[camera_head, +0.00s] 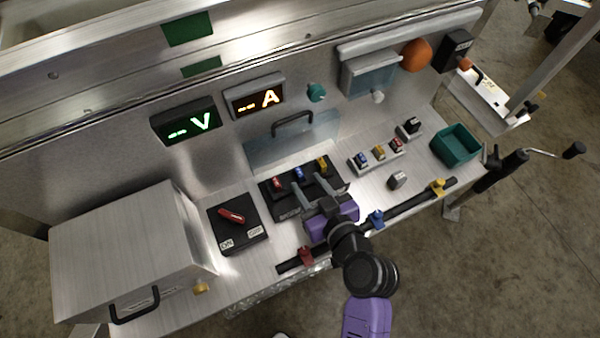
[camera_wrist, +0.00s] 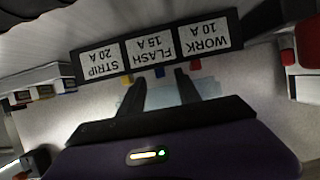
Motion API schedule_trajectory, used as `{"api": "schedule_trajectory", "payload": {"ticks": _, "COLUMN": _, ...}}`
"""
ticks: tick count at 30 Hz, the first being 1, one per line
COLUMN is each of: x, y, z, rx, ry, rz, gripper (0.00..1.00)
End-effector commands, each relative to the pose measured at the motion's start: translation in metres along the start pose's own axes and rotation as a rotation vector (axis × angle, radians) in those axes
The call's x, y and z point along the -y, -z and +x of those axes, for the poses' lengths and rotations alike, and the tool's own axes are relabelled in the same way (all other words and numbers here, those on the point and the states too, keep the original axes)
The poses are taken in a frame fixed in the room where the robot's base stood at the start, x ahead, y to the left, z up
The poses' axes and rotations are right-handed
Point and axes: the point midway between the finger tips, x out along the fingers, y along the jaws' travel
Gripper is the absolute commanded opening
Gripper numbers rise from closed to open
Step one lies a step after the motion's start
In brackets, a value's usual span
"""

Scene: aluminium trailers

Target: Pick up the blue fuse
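A blue fuse (camera_head: 299,174) stands in the middle slot of a black fuse block (camera_head: 266,197), between a red fuse (camera_head: 277,183) and a yellow fuse (camera_head: 322,164). Another blue fuse (camera_head: 361,159) stands in a small rack to the right. My gripper (camera_head: 313,190) is open over the front of the block. In the wrist view, my gripper (camera_wrist: 161,80) has its two dark fingers apart, and the block's blue fuse (camera_wrist: 160,71) shows between them, mostly hidden behind the label strip. I cannot tell any contact.
The label strip (camera_wrist: 155,50) reads strip, flash and work. A clear cover (camera_head: 262,152) with a black handle stands behind the block. A red-handled switch box (camera_head: 240,233) is left, a green bin (camera_head: 456,146) right. A black rail (camera_head: 405,205) with coloured clips runs along the front.

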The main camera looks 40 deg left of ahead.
Motion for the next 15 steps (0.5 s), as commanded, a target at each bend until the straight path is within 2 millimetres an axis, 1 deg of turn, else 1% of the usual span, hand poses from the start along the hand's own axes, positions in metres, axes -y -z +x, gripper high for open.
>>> {"api": "schedule_trajectory", "payload": {"ticks": 1, "x": 0.001, "y": 0.001, "z": 0.008, "rx": 0.001, "ry": 0.002, "rz": -0.001, "gripper": 0.4}}
{"api": "schedule_trajectory", "payload": {"ticks": 3, "x": 0.0, "y": 0.001, "z": 0.017, "rx": 0.0, "ry": 0.001, "rz": -0.001, "gripper": 0.4}}
{"api": "schedule_trajectory", "payload": {"ticks": 6, "x": 0.0, "y": 0.0, "z": 0.025, "rx": 0.0, "ry": 0.0, "rz": 0.0, "gripper": 0.4}}
{"api": "schedule_trajectory", "payload": {"ticks": 14, "x": 0.0, "y": 0.0, "z": 0.028, "rx": -0.001, "ry": -0.001, "rz": 0.001, "gripper": 0.4}}
{"api": "schedule_trajectory", "payload": {"ticks": 15, "x": 0.0, "y": 0.0, "z": 0.028, "rx": -0.001, "ry": -0.001, "rz": 0.0, "gripper": 0.34}}
